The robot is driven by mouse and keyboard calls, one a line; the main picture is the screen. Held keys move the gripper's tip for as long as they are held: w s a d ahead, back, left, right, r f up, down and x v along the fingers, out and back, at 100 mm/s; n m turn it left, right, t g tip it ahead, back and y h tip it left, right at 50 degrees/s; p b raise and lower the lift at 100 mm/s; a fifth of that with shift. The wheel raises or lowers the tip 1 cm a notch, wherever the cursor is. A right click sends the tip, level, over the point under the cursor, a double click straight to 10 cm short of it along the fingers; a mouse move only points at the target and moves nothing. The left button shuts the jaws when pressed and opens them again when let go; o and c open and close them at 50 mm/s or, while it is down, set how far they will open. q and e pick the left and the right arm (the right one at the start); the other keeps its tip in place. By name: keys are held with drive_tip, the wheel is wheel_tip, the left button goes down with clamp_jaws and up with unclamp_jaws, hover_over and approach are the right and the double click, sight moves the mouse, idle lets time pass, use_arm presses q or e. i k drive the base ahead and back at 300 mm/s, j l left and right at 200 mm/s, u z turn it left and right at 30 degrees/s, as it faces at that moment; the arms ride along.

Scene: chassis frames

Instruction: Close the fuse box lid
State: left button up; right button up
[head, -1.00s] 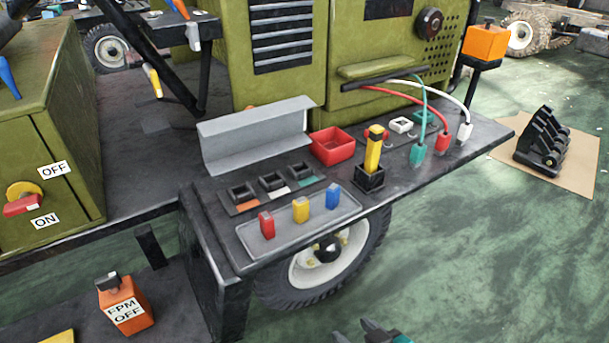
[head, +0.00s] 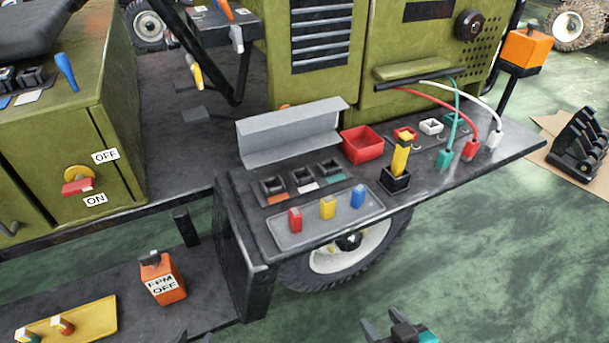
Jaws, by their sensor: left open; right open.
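The grey fuse box lid (head: 290,135) stands open, tilted up along the back of the fuse box on the dark chassis shelf. In front of it are three black fuse sockets (head: 304,178) with orange, white and green marks; they look empty. My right gripper (head: 384,322) shows at the bottom edge, open and empty, over the floor and well apart from the lid. Only the dark tips of my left gripper (head: 193,338) show at the bottom edge, left of the right one and far below the lid; it is open.
A grey tray (head: 345,226) in front of the sockets holds red, yellow and blue fuses.

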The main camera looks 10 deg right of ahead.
sight(264, 139)
drive_tip(key=j+u, duration=0.25)
drive_tip(key=j, duration=0.7)
drive_tip(key=j+u, duration=0.25)
drive_tip(key=j, duration=0.75)
